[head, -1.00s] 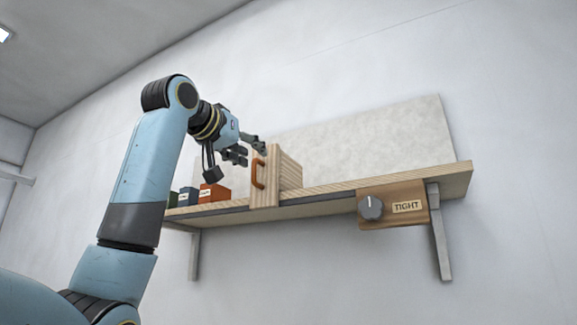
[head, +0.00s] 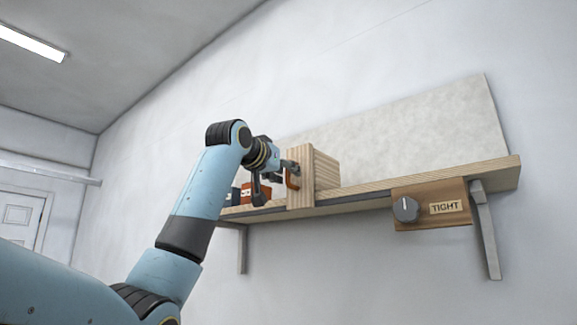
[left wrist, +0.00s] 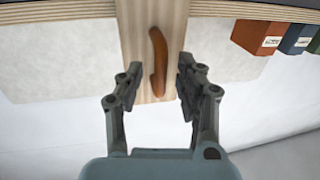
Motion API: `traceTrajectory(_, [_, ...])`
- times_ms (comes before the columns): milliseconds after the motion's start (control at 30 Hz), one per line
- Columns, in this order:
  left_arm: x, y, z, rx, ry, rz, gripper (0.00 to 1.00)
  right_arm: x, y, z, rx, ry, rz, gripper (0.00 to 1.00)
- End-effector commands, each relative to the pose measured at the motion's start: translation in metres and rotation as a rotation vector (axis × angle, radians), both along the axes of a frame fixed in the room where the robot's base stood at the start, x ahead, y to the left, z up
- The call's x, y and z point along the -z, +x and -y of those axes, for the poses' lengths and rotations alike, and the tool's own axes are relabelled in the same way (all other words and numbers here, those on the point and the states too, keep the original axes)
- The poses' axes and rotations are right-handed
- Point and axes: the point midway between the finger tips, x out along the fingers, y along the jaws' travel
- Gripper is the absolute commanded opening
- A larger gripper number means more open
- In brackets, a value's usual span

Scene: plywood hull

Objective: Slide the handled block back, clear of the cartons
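The handled block (head: 322,170) is pale striped wood and stands on the wall shelf (head: 365,194). Its orange-brown handle (head: 293,178) is on the side toward my arm. My left gripper (head: 289,172) is at the handle, partly hiding it. In the left wrist view the left gripper (left wrist: 155,85) is open, its fingers apart on both sides of the handle (left wrist: 158,60). I cannot tell whether the fingers reach as far as the handle. The cartons, an orange-red one (head: 257,192) and a dark one (head: 235,196), are left of the block, partly behind my gripper. My right gripper is out of view.
A wooden panel with a grey knob (head: 406,209) and a TIGHT label (head: 445,208) hangs at the shelf's front edge. A grey bracket (head: 485,230) is beside it. The shelf right of the block is clear. A pale board (head: 420,130) is behind.

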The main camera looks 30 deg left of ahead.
Motion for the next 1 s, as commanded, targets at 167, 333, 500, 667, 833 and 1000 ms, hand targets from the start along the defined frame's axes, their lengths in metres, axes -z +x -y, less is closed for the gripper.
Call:
traceTrajectory(167, [-0.001,0.015,-0.001,0.000,0.000,0.000,0.36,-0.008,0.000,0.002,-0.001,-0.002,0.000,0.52])
traceTrajectory(333, [0.000,0.017,-0.002,0.000,0.000,0.001,0.36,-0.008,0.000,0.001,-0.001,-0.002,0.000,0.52])
traceTrajectory(500, [0.001,0.017,-0.002,0.000,0.000,0.001,0.30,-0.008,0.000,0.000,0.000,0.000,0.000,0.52])
traceTrajectory(667, [0.000,0.017,-0.002,0.000,0.000,0.001,0.09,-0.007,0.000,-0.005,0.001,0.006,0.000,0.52])
traceTrajectory(833, [0.000,0.017,-0.002,0.000,0.000,0.001,0.00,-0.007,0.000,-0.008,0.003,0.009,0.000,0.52])
traceTrajectory(1000, [0.000,0.017,-0.002,0.000,0.000,0.001,0.00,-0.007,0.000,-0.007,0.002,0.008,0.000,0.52])
